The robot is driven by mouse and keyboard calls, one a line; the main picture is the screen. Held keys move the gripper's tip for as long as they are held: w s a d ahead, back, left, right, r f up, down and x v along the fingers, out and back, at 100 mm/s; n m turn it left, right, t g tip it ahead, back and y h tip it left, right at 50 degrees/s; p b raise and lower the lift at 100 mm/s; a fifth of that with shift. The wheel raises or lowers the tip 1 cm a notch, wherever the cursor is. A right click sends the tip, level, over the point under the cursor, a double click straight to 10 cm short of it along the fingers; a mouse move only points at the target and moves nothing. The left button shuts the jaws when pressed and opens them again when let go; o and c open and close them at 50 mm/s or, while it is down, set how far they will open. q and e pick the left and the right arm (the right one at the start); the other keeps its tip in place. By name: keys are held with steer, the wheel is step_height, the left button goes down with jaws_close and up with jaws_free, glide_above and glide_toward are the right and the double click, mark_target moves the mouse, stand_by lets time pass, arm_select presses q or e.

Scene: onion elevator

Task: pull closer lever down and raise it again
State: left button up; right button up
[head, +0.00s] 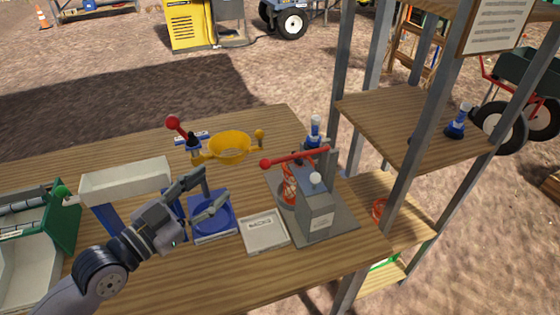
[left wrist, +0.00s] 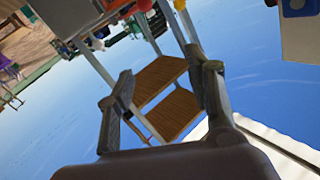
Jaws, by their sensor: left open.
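A red lever (head: 298,157) with a round red knob at its left end sits on a grey machine (head: 315,215) and lies nearly level. Another red knob (head: 173,123) stands farther back on the left, on a dark stem beside a yellow bowl (head: 230,148). My left gripper (head: 212,188) is open and empty, left of the grey machine and in front of the yellow bowl, over a blue stand. Its two fingers stand apart in the left wrist view (left wrist: 165,85), with nothing between them nearby. It touches neither lever. My right gripper is not in view.
A light flat plate (head: 263,232) lies on the wooden table between the blue stand (head: 212,222) and the machine. A shelf (head: 410,125) with grey posts stands at the right. A white tray (head: 125,182) and a green bin (head: 62,222) are at the left.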

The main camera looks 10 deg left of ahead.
mark_target(262, 168)
arm_select(q)
step_height(262, 168, down, 7)
steer(key=b, duration=0.6)
steer(key=p+x, duration=0.1)
steer(key=x, duration=0.4)
steer(key=p+x, duration=0.1)
steer(key=x, duration=0.4)
steer(key=p+x, duration=0.1)
steer(key=x, duration=0.5)
steer(key=shift+a+r, duration=0.1)
steer(key=shift+r, duration=0.2)
steer(key=shift+x, duration=0.8)
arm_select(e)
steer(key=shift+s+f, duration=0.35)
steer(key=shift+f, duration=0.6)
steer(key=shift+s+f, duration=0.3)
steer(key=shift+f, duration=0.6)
arm_select(q)
jaws_close()
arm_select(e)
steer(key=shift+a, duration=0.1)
